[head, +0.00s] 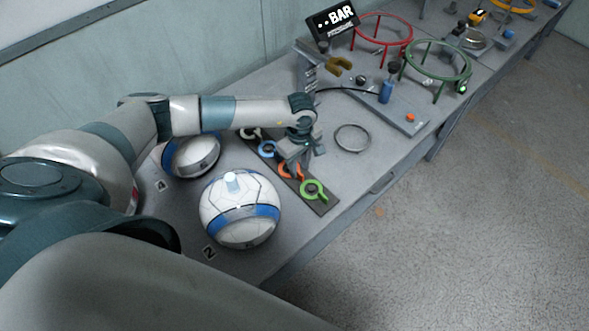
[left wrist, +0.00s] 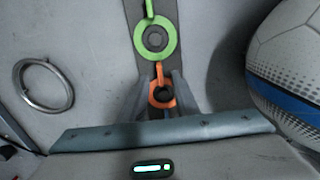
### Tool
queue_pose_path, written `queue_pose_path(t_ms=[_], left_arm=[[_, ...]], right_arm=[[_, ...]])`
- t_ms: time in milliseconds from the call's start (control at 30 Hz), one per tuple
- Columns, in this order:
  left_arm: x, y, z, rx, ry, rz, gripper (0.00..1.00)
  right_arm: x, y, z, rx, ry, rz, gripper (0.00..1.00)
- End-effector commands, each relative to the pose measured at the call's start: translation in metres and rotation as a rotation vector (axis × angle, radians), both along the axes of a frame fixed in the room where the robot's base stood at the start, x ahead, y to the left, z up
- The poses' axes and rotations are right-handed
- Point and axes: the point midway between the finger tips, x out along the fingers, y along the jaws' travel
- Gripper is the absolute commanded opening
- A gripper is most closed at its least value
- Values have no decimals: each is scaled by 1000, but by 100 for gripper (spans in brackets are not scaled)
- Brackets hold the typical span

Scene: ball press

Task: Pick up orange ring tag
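The orange ring tag (head: 287,171) lies on a dark strip (head: 323,206) on the bench, between a blue ring tag (head: 267,149) and a green ring tag (head: 314,188). My left gripper (head: 297,162) points down over the orange tag and partly hides it in the head view. In the left wrist view, the orange ring tag (left wrist: 161,84) shows between the two spread fingers of my left gripper (left wrist: 164,97). The fingers stand on either side of the ring; I cannot tell whether they touch it. My right gripper is not in view.
A white and blue ball (head: 240,212) sits close left of the strip, with another ball part (head: 192,155) behind it. A loose metal ring (head: 352,138) lies to the right. A fixture with red (head: 383,32) and green hoops (head: 436,62) stands farther along the bench.

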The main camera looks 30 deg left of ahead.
Motion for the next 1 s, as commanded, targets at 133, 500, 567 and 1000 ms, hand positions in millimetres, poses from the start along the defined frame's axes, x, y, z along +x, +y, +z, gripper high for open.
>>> queue_pose_path(t_ms=[133, 500, 567, 1000], left_arm=[[-1, 0, -16, 0, 3, 1, 28], [-1, 1, -29, 1, 0, -1, 28], [-1, 1, -29, 1, 0, -1, 28], [-1, 1, -29, 0, 0, -1, 0]], right_arm=[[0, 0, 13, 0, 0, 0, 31], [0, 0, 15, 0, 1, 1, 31], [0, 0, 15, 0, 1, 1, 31], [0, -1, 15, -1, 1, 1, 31]])
